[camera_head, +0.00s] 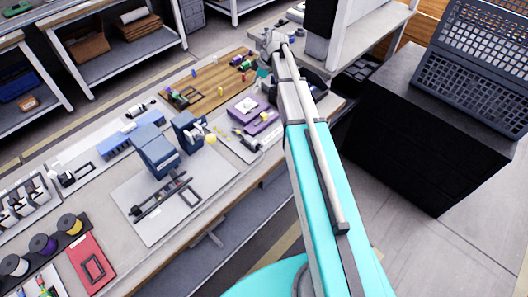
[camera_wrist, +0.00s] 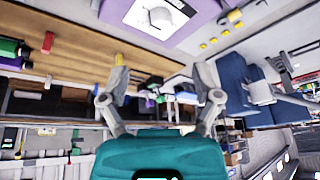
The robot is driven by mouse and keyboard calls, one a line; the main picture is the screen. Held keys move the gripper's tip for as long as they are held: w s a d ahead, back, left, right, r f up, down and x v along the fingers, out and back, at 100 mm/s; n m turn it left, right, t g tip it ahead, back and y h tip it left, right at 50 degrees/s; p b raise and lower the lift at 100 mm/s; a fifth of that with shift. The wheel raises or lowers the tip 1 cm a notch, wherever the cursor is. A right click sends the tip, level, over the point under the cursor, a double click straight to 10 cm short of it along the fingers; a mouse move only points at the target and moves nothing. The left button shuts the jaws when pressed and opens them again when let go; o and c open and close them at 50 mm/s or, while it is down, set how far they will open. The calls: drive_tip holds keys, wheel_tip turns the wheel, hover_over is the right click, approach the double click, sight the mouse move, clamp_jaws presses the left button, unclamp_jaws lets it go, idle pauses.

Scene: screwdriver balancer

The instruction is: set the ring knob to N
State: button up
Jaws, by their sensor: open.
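A purple box (camera_head: 262,124) sits on the workbench, left of my arm. A pale round knob (camera_wrist: 160,17) on a white panel shows on this purple box (camera_wrist: 195,24) at the top of the wrist view; it looks like the ring knob. Its markings are too small to read, so its setting cannot be told. My gripper (camera_wrist: 162,84) is open, with its two fingers spread and nothing between them. The purple box lies beyond the fingers, apart from them. In the head view my arm hides most of the gripper.
A wooden board (camera_head: 208,81) with small parts lies behind the purple box. Blue machines (camera_head: 154,150) stand to its left, also close on the right in the wrist view (camera_wrist: 236,88). A black cabinet (camera_head: 430,135) stands right of my arm.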

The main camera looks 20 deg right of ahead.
drive_tip(key=shift+p+v, duration=1.75)
drive_tip(key=shift+v, duration=0.5)
drive_tip(key=s+a+f+m+h+b, duration=0.1)
drive_tip(key=s+f+m+b, duration=0.3)
drive_tip(key=s, duration=0.4)
drive_tip(key=s+a+f+m+h+b, duration=0.1)
drive_tip(key=s+a+f+m+b, duration=0.2)
drive_tip(key=s, duration=0.5)
drive_tip(key=s+a+f+m+g+h+b, duration=0.1)
drive_tip(key=s+f+m+h+b, duration=0.1)
drive_tip(key=s+f+m+b, duration=0.4)
drive_tip(key=shift+s+a+f+b, duration=0.2)
drive_tip(key=shift+s+f+b, duration=0.05)
drive_tip(key=shift+s+f, duration=0.3)
drive_tip(key=shift+s+a+f+b, duration=0.2)
drive_tip(key=shift+s+f, duration=0.35)
drive_tip(key=shift+f, duration=0.05)
drive_tip(key=shift+s+f+m, duration=0.2)
drive_tip(key=shift+s+m, duration=0.3)
wheel_tip(320, 180, up, 7)
drive_tip(key=p, duration=0.7)
drive_tip(key=shift+r, duration=0.15)
